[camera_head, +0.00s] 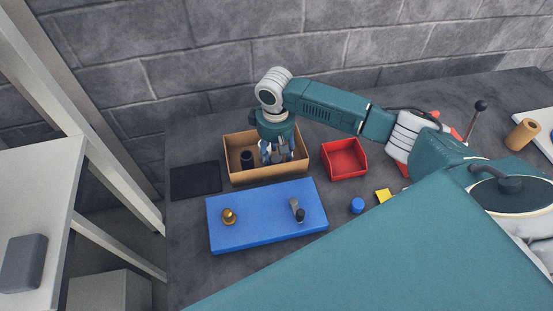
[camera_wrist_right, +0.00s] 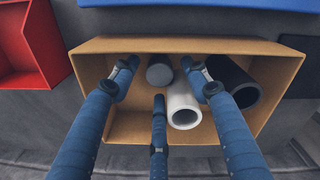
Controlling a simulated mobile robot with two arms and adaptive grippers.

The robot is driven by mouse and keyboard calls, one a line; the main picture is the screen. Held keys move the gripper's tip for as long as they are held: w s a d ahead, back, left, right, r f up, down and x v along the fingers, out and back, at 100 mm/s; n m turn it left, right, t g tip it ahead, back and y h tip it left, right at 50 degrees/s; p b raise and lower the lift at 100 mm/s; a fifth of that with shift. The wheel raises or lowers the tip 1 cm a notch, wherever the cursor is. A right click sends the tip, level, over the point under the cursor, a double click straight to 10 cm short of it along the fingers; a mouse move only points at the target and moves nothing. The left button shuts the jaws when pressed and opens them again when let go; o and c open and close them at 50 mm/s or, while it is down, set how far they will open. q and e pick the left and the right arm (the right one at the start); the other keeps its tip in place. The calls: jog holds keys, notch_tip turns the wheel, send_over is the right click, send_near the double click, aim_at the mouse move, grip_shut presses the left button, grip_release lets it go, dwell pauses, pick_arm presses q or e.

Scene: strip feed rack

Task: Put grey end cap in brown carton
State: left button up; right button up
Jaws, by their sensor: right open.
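The brown carton (camera_head: 240,178) stands on the dark table near the back wall; it also shows in the right wrist view (camera_wrist_right: 88,62). The grey end cap (camera_wrist_right: 159,71) is a small round grey piece inside the carton, seen between my fingers in the right wrist view. A white tube (camera_wrist_right: 183,108) and a black tube (camera_wrist_right: 235,82) are beside it in the carton. My right gripper (camera_head: 273,153) points down over the carton with its blue fingers spread and holds nothing. In the head view its fingers hide part of the carton's inside. My left gripper is not in view.
A blue board (camera_head: 260,228) with a brass knob (camera_head: 229,216) and a dark-ended peg (camera_head: 297,210) lies in front of the carton. A red tray (camera_head: 344,160) is to its right, a black mat (camera_head: 196,181) to its left. A blue cap (camera_head: 357,205) and yellow block (camera_head: 383,195) lie farther right.

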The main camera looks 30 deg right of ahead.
aim_at(276, 160)
notch_tip(276, 160, up, 9)
jog(key=b, duration=0.1)
jog(key=shift+s+a, duration=0.1)
dwell(0.6)
